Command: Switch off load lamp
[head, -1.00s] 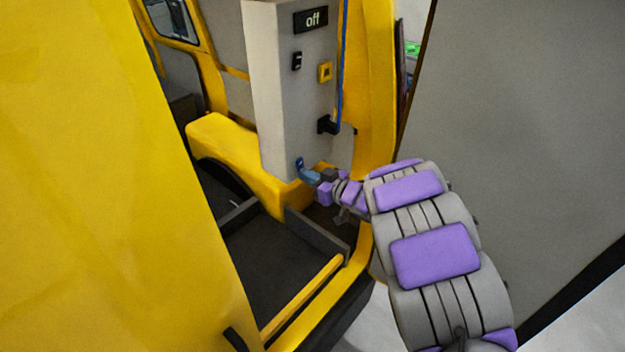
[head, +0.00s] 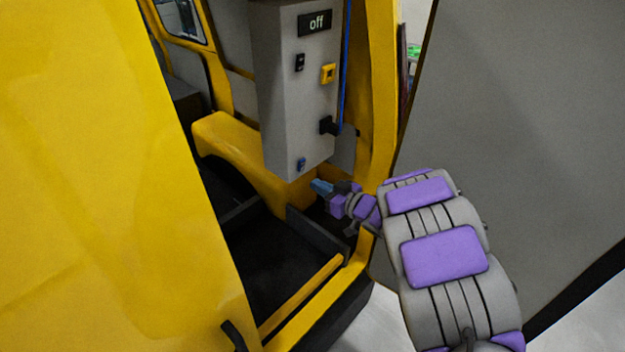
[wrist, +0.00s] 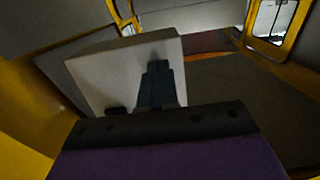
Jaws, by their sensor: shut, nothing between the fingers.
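A grey control box (head: 288,115) hangs inside the yellow vehicle in the head view. Its display (head: 315,22) reads "off". Below the display are a black rocker switch (head: 300,62), a yellow square-framed part (head: 328,73) and a black handle (head: 328,125). A small blue switch (head: 301,164) sits near the bottom of the face. My gripper (head: 318,187) is shut and empty, just below and right of the blue switch, apart from it. In the wrist view my shut fingers (wrist: 155,85) show against the pale box (wrist: 110,75). No lamp can be made out.
A yellow panel (head: 90,180) fills the left side. A large grey panel (head: 520,130) stands at the right. The vehicle's yellow door post (head: 383,90) is just right of the box. A dark floor well (head: 275,255) with a yellow edge lies below.

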